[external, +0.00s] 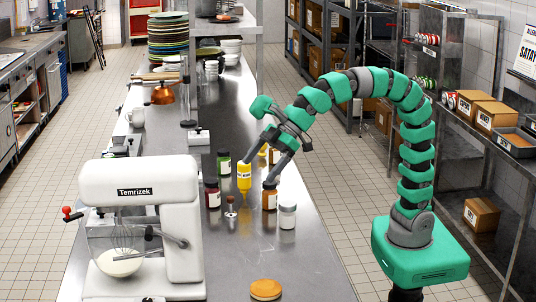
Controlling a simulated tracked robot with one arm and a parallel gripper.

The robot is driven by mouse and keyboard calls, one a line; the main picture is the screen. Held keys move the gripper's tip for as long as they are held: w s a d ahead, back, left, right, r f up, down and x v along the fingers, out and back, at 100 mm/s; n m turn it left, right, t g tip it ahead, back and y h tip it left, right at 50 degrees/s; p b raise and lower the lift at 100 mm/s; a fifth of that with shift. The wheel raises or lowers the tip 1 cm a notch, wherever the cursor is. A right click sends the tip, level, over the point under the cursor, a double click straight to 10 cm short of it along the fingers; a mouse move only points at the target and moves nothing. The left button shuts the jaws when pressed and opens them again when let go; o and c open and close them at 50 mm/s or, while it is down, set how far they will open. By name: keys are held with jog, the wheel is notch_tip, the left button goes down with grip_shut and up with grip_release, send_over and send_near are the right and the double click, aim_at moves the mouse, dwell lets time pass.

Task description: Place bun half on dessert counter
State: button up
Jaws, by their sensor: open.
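A round, golden-brown bun half (265,289) lies flat on the steel counter (325,279) near the bottom edge of the external view. Nothing touches it. My gripper (259,166) is open above the group of bottles, well behind the bun half in the picture. One finger overlaps a brown jar in the view; I cannot tell if they touch. No sign marks which surface is the dessert counter.
A white stand mixer (148,222) stands left of the bun half. A yellow bottle (244,175), a brown jar (269,195), a white-lidded jar (287,217) and dark bottles cluster below my gripper. Stacked plates (168,38) stand farther back. Counter around the bun half is clear.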

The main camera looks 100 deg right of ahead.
jog(key=s+d+r+m+t+h, duration=0.1)
jog(key=s+d+r+m+t, duration=0.1)
jog(key=s+d+r, duration=0.3)
jog(key=s+d+r+m+t+h, duration=0.2)
jog(key=s+d+r+t, duration=0.3)
jog(key=d+r, duration=0.7)
notch_tip(320, 180, up, 7)
jog(key=shift+s+f+m, duration=0.2)
jog(key=shift+s+m, duration=0.2)
jog(key=shift+m, duration=0.3)
